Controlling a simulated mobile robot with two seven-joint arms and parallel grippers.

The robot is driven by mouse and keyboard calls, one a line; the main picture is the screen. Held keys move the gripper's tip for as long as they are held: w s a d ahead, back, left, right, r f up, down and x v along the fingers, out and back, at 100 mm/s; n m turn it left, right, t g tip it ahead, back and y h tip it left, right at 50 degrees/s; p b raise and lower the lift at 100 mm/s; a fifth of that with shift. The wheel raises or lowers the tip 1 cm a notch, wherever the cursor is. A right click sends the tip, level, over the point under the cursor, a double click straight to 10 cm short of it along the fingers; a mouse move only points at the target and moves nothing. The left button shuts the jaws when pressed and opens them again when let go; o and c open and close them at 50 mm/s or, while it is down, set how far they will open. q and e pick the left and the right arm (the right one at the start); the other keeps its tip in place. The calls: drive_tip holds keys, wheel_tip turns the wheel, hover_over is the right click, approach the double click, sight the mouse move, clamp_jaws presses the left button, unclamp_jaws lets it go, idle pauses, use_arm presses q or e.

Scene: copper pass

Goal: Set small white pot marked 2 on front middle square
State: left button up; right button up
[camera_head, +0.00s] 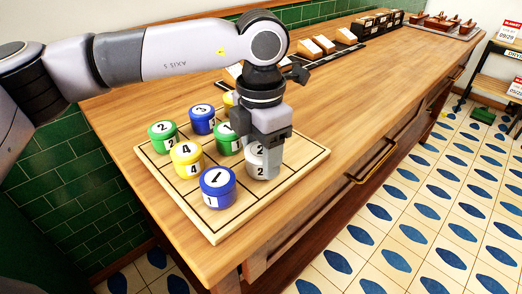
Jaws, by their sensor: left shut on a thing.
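The small white pot marked 2 (257,170) is upright in my left gripper (265,150), which comes down from above and is shut on it. The gripper's fingers cover part of the pot. The pot is at a square on the right side of the wooden grid board (215,231), to the right of the blue pot marked 1 (217,187). I cannot tell whether its base touches the board. My right gripper is not in view.
Also on the board are a yellow pot marked 4 (187,161), two green pots (162,137), a blue pot marked 3 (202,119) and a partly hidden yellow pot (230,100). Trays of cards and boxes (322,45) stand farther back. The counter right of the board is clear.

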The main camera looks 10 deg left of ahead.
sight(261, 149)
use_arm(q)
drive_tip(key=shift+f, duration=0.25)
drive_tip(key=o, duration=1.1)
drive_tip(key=shift+r, duration=0.1)
drive_tip(key=shift+o, duration=0.2)
drive_tip(key=shift+r, duration=0.15)
wheel_tip(261, 149, up, 12)
drive_tip(key=shift+p, duration=0.4)
